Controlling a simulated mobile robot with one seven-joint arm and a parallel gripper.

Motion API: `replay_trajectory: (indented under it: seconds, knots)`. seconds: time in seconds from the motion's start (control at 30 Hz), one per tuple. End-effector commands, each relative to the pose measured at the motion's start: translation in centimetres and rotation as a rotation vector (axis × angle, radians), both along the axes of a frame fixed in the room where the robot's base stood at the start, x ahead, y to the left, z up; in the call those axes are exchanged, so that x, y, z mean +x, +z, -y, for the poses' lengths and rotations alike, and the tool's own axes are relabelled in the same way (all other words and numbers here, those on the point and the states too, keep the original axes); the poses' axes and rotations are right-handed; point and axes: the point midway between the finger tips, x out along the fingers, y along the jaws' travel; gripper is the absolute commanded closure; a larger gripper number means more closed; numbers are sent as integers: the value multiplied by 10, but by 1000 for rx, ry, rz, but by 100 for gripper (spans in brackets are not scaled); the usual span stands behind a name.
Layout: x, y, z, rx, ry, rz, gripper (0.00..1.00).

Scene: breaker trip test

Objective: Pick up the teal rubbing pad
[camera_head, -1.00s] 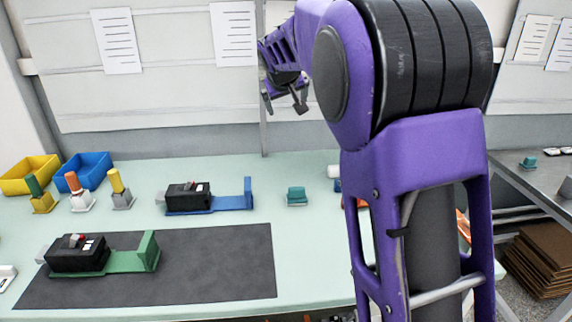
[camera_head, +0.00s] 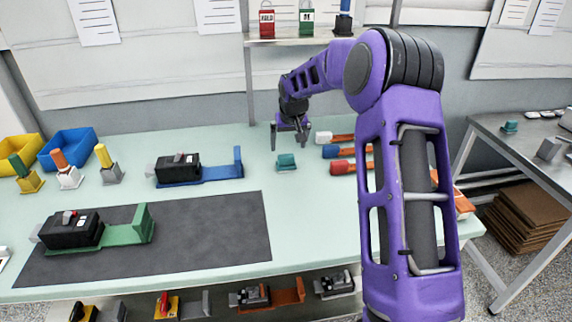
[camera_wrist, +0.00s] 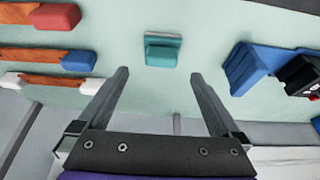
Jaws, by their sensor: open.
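The teal rubbing pad (camera_head: 287,162) lies on the pale green bench in the head view, right of the blue fixture. In the wrist view the teal pad (camera_wrist: 162,49) lies beyond the fingertips, roughly centred between them. My gripper (camera_head: 290,146) points down just above and behind the pad. Its two fingers (camera_wrist: 160,74) are wide apart with nothing between them, and they do not touch the pad. A second teal block (camera_head: 510,126) rests on the grey side table at the right.
A blue fixture with a black breaker (camera_head: 178,165) stands left of the pad. Red, blue and white-ended tools (camera_head: 345,168) lie close to its right. A dark mat (camera_head: 215,235) holds a green fixture (camera_head: 125,232). A shelf (camera_head: 310,41) stands behind.

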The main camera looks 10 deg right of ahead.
Motion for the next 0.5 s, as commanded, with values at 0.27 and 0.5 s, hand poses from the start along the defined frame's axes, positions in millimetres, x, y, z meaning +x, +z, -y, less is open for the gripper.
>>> replay_trajectory:
  seconds: [0.27, 0.5]
  knots:
    - [12, -27, -1, 0, 1, 1, 0]
    - [23, -55, -3, 1, 1, -2, 0]
